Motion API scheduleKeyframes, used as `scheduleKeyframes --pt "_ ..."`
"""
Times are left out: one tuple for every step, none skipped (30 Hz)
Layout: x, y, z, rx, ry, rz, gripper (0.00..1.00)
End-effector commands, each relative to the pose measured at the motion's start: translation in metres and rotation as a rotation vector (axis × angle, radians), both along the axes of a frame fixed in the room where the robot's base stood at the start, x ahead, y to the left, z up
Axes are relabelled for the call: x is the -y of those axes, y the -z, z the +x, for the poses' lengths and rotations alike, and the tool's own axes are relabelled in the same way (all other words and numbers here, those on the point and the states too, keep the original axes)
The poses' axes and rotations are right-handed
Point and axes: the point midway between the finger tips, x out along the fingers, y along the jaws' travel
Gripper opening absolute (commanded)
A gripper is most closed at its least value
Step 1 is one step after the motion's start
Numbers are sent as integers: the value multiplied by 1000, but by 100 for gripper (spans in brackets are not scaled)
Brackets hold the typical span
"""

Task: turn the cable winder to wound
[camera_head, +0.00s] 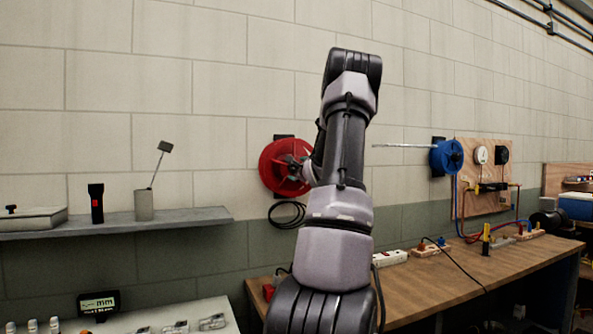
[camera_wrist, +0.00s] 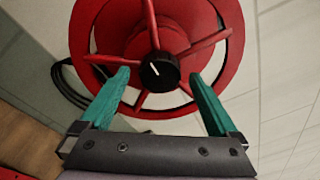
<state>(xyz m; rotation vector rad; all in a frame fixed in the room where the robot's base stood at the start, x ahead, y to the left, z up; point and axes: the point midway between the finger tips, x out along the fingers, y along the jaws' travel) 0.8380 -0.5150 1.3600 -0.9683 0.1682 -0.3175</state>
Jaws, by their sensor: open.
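The cable winder is a red spoked reel on the wall, left of my arm in the head view (camera_head: 272,178). It fills the upper part of the wrist view (camera_wrist: 228,62). At its hub is a round black knob (camera_wrist: 160,72) with a short white pointer line. A loop of black cable (camera_head: 287,214) hangs below the reel. My gripper (camera_wrist: 158,76) is open, its teal fingers spread on either side of the knob, with visible gaps. Whether the fingertips touch the spokes cannot be told. In the head view my arm hides part of the reel's right side.
A blue reel (camera_head: 446,157) is on the wall to the right, beside a wooden panel (camera_head: 487,208) with gauges. A wooden bench (camera_head: 430,292) with a power strip (camera_head: 390,257) runs below.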

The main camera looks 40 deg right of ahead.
Motion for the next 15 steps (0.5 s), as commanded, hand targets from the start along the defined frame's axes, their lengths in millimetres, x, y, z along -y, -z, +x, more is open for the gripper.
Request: scheduleKeyframes --pt "2 0 5 1 -1 1 96" --pt "2 0 8 1 -1 0 96" --pt "3 0 10 1 -1 0 96" --pt "3 0 11 1 -1 0 96" --pt "4 0 12 0 0 0 96" --pt "4 0 13 -1 -1 0 96" --pt "4 0 13 -1 0 0 96" --pt "5 0 13 -1 0 0 96" --pt "5 0 13 -1 0 0 96" --pt "5 0 13 -1 0 0 96" --pt "5 0 13 -1 0 0 96" --pt "5 0 13 -2 0 0 96" --pt "5 0 13 -2 0 0 96" --pt "5 0 13 -2 0 0 88" --pt "5 0 13 -2 0 0 73"
